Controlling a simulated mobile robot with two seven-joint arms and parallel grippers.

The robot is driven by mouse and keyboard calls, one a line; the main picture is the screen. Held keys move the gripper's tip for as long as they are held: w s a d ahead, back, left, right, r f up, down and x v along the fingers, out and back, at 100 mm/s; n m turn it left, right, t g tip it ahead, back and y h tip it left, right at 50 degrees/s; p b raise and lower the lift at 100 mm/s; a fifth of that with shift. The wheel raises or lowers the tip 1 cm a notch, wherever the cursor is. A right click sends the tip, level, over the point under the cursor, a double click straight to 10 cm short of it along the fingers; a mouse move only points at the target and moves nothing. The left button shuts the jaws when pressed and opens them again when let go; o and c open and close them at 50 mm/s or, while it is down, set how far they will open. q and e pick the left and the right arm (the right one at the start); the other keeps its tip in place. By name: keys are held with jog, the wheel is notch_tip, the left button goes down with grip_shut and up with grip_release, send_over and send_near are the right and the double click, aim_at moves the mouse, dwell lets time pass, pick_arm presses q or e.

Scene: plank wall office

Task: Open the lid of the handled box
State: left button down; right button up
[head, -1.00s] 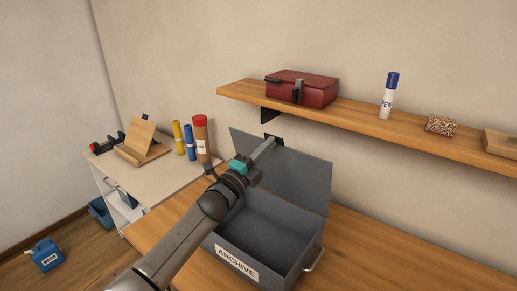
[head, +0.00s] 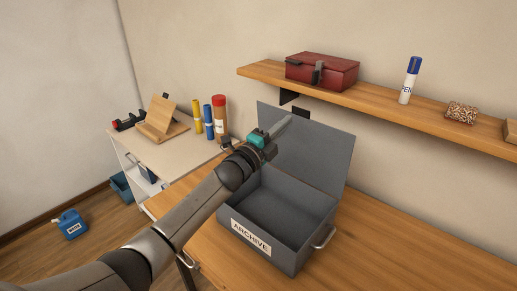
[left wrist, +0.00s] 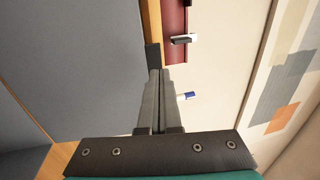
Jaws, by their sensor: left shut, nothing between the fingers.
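The grey box (head: 287,255) labelled ARCHIVE stands on the wooden desk. Its lid (head: 318,158) is raised and stands open at the back, and the inside looks empty. A metal handle (head: 323,239) is on the box's right side. My left gripper (head: 284,124) is shut and empty, in front of the upper left part of the lid; I cannot tell whether it touches. In the left wrist view, the shut fingers (left wrist: 154,78) are beside the grey lid (left wrist: 75,65). My right gripper is out of view.
A wall shelf (head: 385,107) above the box holds a red case (head: 321,72), a blue-capped marker (head: 410,81) and a speckled block (head: 461,113). A side table (head: 153,157) at left holds a wooden stand and several tubes. The desk right of the box is clear (head: 400,245).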

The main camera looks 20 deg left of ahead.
pick_arm(q)
jog(key=r+v, duration=0.2)
jog(key=v, duration=0.8)
jog(key=s+f+n+g+y, duration=0.65)
jog(key=s+f+n, duration=0.6)
jog(key=f, duration=0.25)
jog(key=s+d+f+n+g, duration=0.25)
jog(key=s+n+g, duration=0.2)
jog(key=s, duration=0.65)
jog(key=s+d+f+n+g, duration=0.1)
jog(key=s+f+n+g, duration=0.3)
jog(key=s, duration=0.7)
notch_tip(320, 180, down, 28)
jog(key=s+m+g+b, duration=0.1)
jog(key=s+g+b, duration=0.1)
jog(key=b, duration=0.3)
jog(key=s+a+f+g+b, duration=0.1)
jog(key=s+a+f+b, duration=0.1)
jog(key=s+f, duration=1.2)
notch_tip(320, 180, down, 3)
jog(key=shift+s+a+r+b, duration=0.15)
jog(key=shift+s+a+b, duration=0.25)
jog(key=shift+b, duration=0.45)
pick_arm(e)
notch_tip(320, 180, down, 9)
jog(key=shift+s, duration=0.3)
